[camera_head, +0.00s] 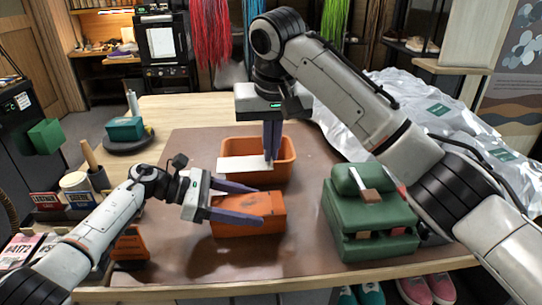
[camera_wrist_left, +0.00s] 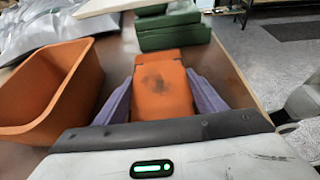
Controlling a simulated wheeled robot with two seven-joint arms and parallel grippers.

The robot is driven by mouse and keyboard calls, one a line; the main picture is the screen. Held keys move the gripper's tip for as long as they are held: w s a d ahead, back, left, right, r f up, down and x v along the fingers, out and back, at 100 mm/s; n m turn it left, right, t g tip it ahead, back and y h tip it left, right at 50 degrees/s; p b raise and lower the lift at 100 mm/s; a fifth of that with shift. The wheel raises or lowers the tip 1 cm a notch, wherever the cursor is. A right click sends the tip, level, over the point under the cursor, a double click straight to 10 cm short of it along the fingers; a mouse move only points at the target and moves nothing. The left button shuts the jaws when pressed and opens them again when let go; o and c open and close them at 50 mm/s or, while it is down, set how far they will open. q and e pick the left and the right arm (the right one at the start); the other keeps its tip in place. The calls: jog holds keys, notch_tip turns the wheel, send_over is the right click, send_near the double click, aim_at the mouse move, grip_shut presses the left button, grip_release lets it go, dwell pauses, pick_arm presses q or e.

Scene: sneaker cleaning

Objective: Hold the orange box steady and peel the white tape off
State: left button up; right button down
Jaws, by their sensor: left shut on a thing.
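The orange box (camera_head: 250,212) lies on the brown mat, with my left gripper's (camera_head: 238,202) purple fingers closed along its two sides. In the left wrist view the box (camera_wrist_left: 162,88) sits between both fingers of my left gripper (camera_wrist_left: 160,95). Its top shows a dark smudge and no white tape. The flat white tape (camera_head: 243,165) is over the open orange bin behind the box, apart from the box. My right gripper (camera_head: 269,158) points down at the tape's right end, its fingers close together and seemingly pinching it. The exact contact is too small to see.
The orange bin (camera_head: 286,162) stands behind the box; its wall also shows in the left wrist view (camera_wrist_left: 50,95). A green case (camera_head: 350,235) stands to the right. Jars and a brush cup (camera_head: 98,178) are at the left. Silver sheeting (camera_head: 440,125) covers the back right.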

pick_arm(q)
jog(key=o, duration=1.3)
jog(key=shift+c, duration=0.2)
jog(key=v, duration=1.2)
